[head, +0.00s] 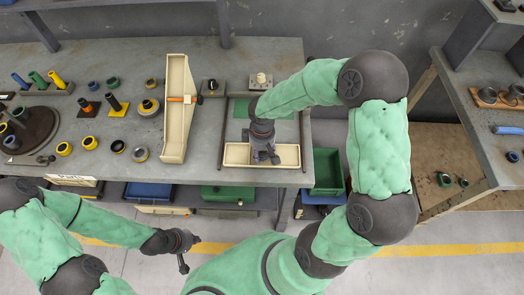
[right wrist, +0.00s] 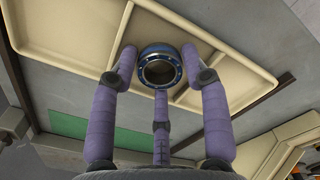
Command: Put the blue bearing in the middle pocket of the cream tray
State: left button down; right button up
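The cream tray (head: 237,156) lies near the front edge of the table in the head view, and its pockets and dividers show in the right wrist view (right wrist: 75,32). My right gripper (head: 267,157) is over the tray's middle. In the right wrist view its fingers (right wrist: 160,72) are closed around the blue bearing (right wrist: 160,51), a ring with a dark bore. The bearing appears over the middle pocket, near its rim; its height above the tray is unclear. In the head view the gripper hides the bearing. My left gripper (head: 184,254) hangs empty in front of the table.
A long cream bin (head: 175,130) with an orange-handled tool stands left of the tray. A green mat (head: 242,108) and a small press-like block (head: 260,80) lie behind it. Several rings and coloured cylinders fill the table's left side. Dark rails flank the tray.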

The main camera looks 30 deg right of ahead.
jog(key=shift+r, duration=0.1)
jog(key=shift+r, duration=0.2)
notch_tip(320, 180, up, 12)
jog(key=p, duration=0.3)
jog(key=shift+f, duration=0.1)
dwell(0.6)
